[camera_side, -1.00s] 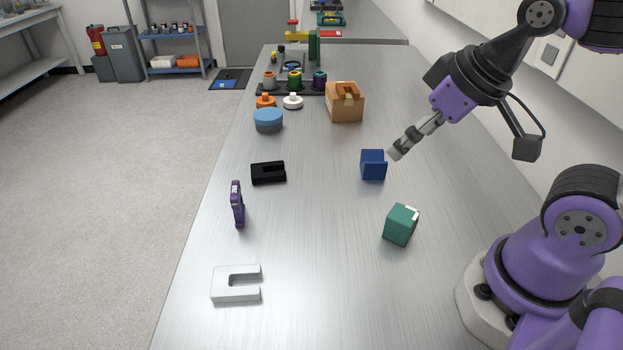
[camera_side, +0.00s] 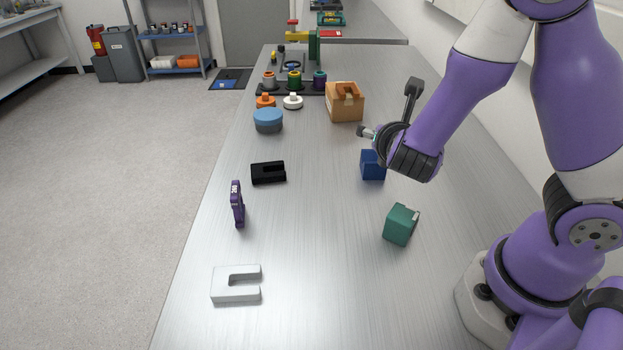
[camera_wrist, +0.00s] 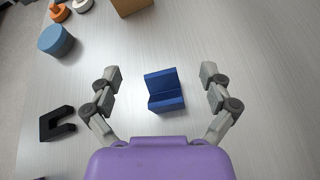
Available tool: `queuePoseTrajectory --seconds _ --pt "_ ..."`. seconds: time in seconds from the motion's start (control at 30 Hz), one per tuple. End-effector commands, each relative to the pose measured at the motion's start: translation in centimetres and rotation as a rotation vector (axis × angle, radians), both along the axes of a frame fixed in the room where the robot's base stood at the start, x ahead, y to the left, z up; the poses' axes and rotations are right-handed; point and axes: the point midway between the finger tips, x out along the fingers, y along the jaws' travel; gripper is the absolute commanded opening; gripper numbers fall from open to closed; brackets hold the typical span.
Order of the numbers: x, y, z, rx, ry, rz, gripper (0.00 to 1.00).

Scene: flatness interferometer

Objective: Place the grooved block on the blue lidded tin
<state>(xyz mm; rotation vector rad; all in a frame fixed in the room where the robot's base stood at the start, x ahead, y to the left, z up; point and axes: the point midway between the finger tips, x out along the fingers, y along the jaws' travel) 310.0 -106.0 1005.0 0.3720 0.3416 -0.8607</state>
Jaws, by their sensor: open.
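The grooved block is dark blue with a V-shaped notch. In the wrist view the grooved block (camera_wrist: 166,92) lies between the two spread fingers of my gripper (camera_wrist: 160,73), with a gap on each side. In the side view the grooved block (camera_side: 371,170) is partly hidden behind my wrist. My gripper is open and empty, and the side view mostly hides its fingers. The blue lidded tin (camera_side: 268,121) is a short, lighter blue cylinder standing farther back and left on the bench. It also shows at the upper left of the wrist view (camera_wrist: 56,41).
A black U-shaped block (camera_side: 268,173), a purple upright piece (camera_side: 237,205), a white U-shaped block (camera_side: 236,285) and a green block (camera_side: 401,225) stand on the metal bench. A brown box (camera_side: 345,103) and orange and white knobbed pieces stand farther back. Bench space between block and tin is clear.

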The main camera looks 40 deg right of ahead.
Motion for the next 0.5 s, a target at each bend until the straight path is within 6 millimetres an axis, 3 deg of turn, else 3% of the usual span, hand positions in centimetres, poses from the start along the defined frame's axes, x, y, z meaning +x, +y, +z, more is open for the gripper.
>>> queuePoseTrajectory --seconds 0.17,0.5 --pt "0.7 0.5 -0.6 -0.168 0.094 0.130 0.93" --pt "0.7 0.5 -3.6 -0.171 0.095 0.133 0.93"
